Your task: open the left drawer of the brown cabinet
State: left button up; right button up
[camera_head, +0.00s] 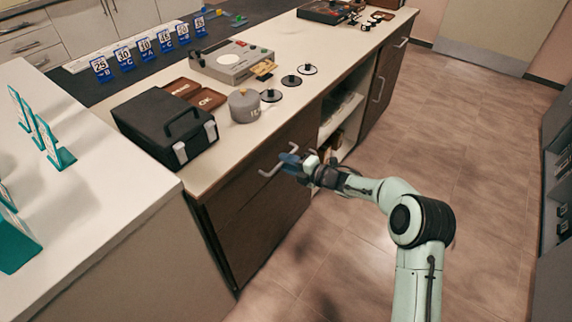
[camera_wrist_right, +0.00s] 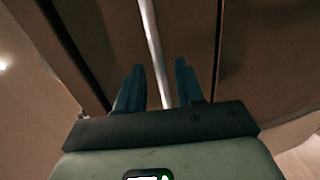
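The brown cabinet (camera_head: 262,225) has a pale top and dark brown fronts. Its left drawer (camera_head: 245,186) looks flush with the front and bears a light metal bar handle (camera_head: 268,172). My right gripper (camera_head: 291,160) is at this handle, its blue fingers hiding part of the bar. In the right wrist view, the handle (camera_wrist_right: 152,45) runs between the two spread fingers of my right gripper (camera_wrist_right: 158,92), with gaps visible on both sides. My left gripper is not in view.
A black case (camera_head: 160,125), a grey weight (camera_head: 244,106) and a grey device (camera_head: 232,62) stand on the cabinet top. A white counter (camera_head: 90,190) adjoins at the left. Open shelves (camera_head: 341,112) lie right of the drawer. The floor (camera_head: 480,130) in front is clear.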

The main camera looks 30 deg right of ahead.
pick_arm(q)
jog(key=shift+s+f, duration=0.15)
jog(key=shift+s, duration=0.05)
pick_arm(e)
jog(key=shift+w+a+f, duration=0.1)
jog(key=shift+w+a, duration=0.05)
jog(key=shift+w, duration=0.25)
grip_shut()
